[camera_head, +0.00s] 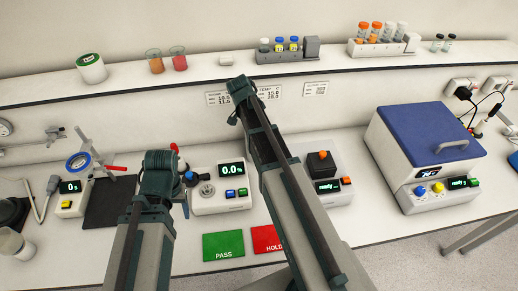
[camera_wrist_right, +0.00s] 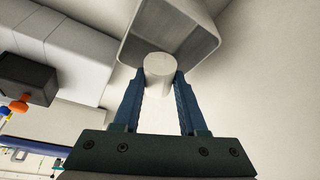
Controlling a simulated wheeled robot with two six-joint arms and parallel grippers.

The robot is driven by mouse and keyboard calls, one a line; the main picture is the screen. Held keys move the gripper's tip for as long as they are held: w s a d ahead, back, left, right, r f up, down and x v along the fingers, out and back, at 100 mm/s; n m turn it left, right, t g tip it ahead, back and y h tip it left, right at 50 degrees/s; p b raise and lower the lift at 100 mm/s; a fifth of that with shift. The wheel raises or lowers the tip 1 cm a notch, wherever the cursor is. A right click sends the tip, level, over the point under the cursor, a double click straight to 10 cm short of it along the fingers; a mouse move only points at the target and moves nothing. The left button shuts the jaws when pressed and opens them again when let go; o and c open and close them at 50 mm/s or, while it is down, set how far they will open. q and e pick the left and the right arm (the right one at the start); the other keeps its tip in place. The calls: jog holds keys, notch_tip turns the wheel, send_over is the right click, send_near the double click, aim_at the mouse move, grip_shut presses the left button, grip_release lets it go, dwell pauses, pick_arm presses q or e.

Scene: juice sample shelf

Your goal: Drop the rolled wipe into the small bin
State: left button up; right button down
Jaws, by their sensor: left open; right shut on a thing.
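The rolled wipe (camera_wrist_right: 158,65) is a short off-white cylinder in the right wrist view. My right gripper (camera_wrist_right: 160,84) is shut on it, with one finger on each side. The small bin (camera_wrist_right: 213,42) is a light grey open box at the top of that view. The wipe overlaps the bin's open mouth in the picture; I cannot tell whether it is inside the rim. In the head view I cannot make out the bin, the wipe or my right gripper. My left gripper (camera_head: 186,195) is open over the bench, partly hidden behind its own arm.
The bench holds a scale (camera_head: 235,198), a green PASS mat (camera_head: 223,246), a red HOLD mat (camera_head: 267,239) and a blue-lidded machine (camera_head: 435,140). A raised shelf (camera_head: 205,72) behind carries beakers and vial racks. A dark box (camera_wrist_right: 27,79) shows left in the wrist view.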

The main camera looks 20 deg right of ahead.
jog(key=shift+f+b, duration=0.4)
jog(key=shift+f, duration=0.4)
pick_arm(q)
jog(key=shift+f, duration=0.8)
pick_arm(e)
jog(key=shift+c, duration=1.9)
grip_release()
pick_arm(q)
jog(key=shift+r, duration=0.15)
pick_arm(e)
jog(key=shift+r, duration=0.15)
pick_arm(q)
notch_tip(320, 180, up, 13)
jog(key=p, duration=1.3)
jog(key=shift+f, duration=0.2)
pick_arm(e)
jog(key=v, duration=1.3)
jog(key=shift+r, duration=0.35)
pick_arm(q)
jog(key=shift+s+f, duration=0.1)
pick_arm(e)
jog(key=shift+s+f, duration=0.1)
jog(key=shift+s, duration=0.1)
